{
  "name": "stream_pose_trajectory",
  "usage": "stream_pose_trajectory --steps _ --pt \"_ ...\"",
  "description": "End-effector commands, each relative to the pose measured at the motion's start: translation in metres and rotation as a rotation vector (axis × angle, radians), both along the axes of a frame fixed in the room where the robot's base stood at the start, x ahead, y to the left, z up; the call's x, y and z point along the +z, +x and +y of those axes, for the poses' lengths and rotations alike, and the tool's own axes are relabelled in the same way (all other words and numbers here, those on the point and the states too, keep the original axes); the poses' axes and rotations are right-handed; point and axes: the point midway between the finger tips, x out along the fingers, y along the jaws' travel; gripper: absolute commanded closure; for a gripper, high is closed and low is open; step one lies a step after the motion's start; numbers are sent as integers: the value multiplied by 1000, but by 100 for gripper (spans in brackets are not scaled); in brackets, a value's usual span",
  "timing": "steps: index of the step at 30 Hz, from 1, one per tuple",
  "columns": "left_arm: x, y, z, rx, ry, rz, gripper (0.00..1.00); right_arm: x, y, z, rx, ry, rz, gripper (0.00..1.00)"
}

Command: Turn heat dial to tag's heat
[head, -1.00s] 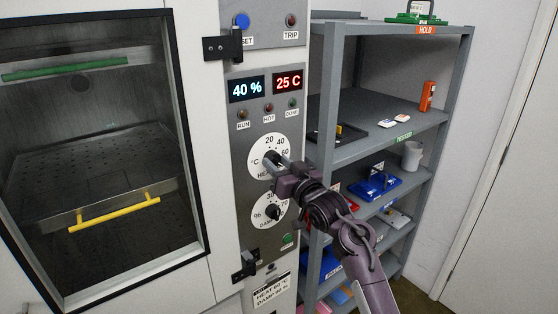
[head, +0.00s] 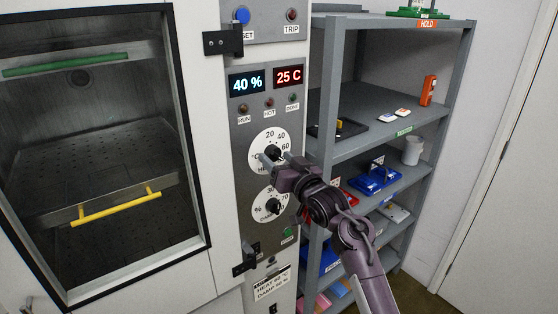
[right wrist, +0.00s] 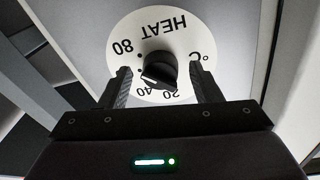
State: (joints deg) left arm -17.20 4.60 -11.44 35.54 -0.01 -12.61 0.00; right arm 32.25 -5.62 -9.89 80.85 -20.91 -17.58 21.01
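The heat dial (head: 257,146) is a round white plate with a black knob (head: 272,153) on the grey control panel. In the right wrist view the dial (right wrist: 179,35) appears upside down, and a white mark on its knob (right wrist: 160,68) points down-left, near the 40. My right gripper (head: 280,160) is at the dial; in its wrist view the fingers (right wrist: 163,88) are open, one each side of the knob, with gaps. The tag (head: 271,285) low on the panel has HEAT and DAMP lines; its figures are too small to read surely. My left gripper is out of view.
The damp dial (head: 262,207) sits just below. Displays above read 40 % (head: 246,82) and 25 C (head: 289,77). The chamber door (head: 208,150) with its window is at left. A grey shelf rack (head: 345,150) stands close at right, beside my right arm.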

Motion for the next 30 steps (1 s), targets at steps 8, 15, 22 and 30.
stream_pose_trajectory --steps 8,15,22,30 --pt "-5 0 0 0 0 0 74 -1 -6 -5 -1 0 -2 42" --pt "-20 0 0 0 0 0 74 -6 -37 -23 -2 -2 -3 42" --pt "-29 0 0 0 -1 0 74 -7 -61 -38 -1 0 -2 42" --pt "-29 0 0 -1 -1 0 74 -6 -67 -41 0 0 0 42"
